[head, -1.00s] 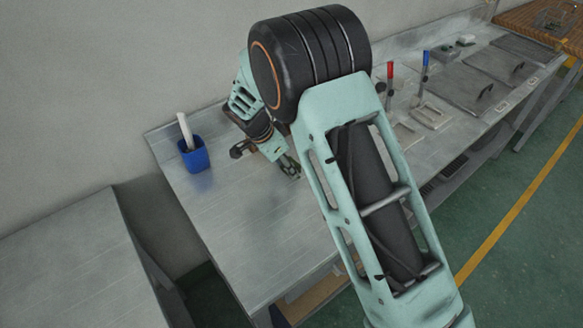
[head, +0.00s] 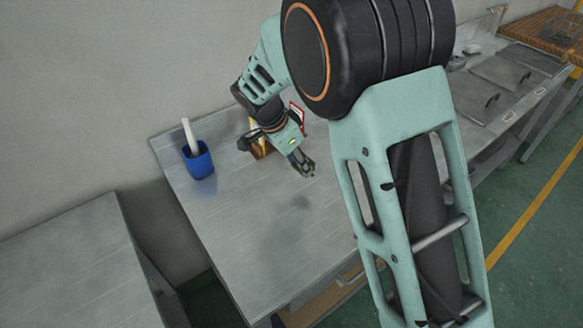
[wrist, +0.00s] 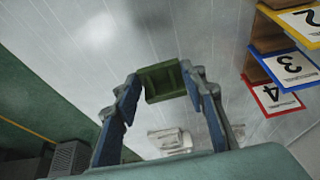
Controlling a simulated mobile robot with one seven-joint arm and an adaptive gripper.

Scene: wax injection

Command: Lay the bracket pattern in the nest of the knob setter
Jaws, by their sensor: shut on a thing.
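The bracket pattern (wrist: 162,84) is a small dark green piece with a shallow recessed face. In the wrist view my gripper (wrist: 161,80) is shut on it, with a blue-padded finger on either side. The bracket hangs above the grey metal bench, apart from it. In the head view my gripper (head: 305,168) is over the bench, and the bracket is too small to make out there. A pale fixture (wrist: 170,140) lies beyond the fingers in the wrist view; I cannot tell whether it is the knob setter. My arm hides the middle bench in the head view.
Wooden blocks with numbered cards, including a blue-edged 3 (wrist: 288,66) and a red-edged 4 (wrist: 274,97), stand at right in the wrist view. A blue cup (head: 199,163) holding a white stick stands at the bench's left. The bench (head: 245,235) is clear in front.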

